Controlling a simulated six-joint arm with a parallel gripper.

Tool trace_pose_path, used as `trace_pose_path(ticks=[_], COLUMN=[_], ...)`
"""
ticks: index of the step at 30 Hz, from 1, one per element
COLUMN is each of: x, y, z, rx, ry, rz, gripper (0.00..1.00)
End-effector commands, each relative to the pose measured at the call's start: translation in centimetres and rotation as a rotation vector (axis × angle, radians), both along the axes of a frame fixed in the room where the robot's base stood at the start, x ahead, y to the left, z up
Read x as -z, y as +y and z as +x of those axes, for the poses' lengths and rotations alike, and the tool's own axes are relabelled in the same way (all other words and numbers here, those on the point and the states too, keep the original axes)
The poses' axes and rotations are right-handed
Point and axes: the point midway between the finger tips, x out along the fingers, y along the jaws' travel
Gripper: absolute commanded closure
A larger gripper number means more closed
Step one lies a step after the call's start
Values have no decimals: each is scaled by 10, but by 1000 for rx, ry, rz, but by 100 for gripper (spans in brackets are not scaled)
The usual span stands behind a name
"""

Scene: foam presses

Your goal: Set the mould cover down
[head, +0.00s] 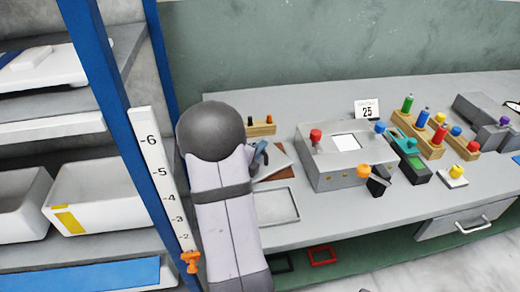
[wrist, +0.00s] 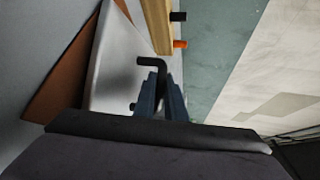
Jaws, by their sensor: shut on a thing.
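The mould cover (wrist: 112,62) is a pale grey plate with a bent black handle (wrist: 152,62). My gripper (wrist: 160,82) has its blue fingers shut around this handle. In the head view, my gripper (head: 260,152) is at the back left of the bench, and part of the cover (head: 281,158) shows beside it; my arm hides the rest. A brown mat (head: 283,173) shows under the cover's edge, also in the wrist view (wrist: 58,88). I cannot tell whether the cover touches the mat.
A wooden block with pegs (head: 262,129) stands close behind the cover. A grey press box (head: 345,178) with coloured knobs stands to the right. A shallow grey tray (head: 278,221) lies in front. A blue shelf post (head: 105,80) and a numbered scale (head: 160,175) are at the left.

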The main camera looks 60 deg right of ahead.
Motion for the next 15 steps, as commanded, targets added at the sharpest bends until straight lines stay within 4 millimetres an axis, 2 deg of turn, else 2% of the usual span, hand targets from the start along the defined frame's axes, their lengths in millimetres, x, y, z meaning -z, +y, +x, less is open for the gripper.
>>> trace_pose_path(ticks=[9, 10, 12, 15], x=[4, 3, 3, 4], y=[-1, -1, 0, 0], z=[0, 0, 0, 0], rx=[0, 0, 0, 0], ry=[-2, -2, -2, -2], rz=[-4, -4, -4, -3], gripper=[100, 85, 68, 68])
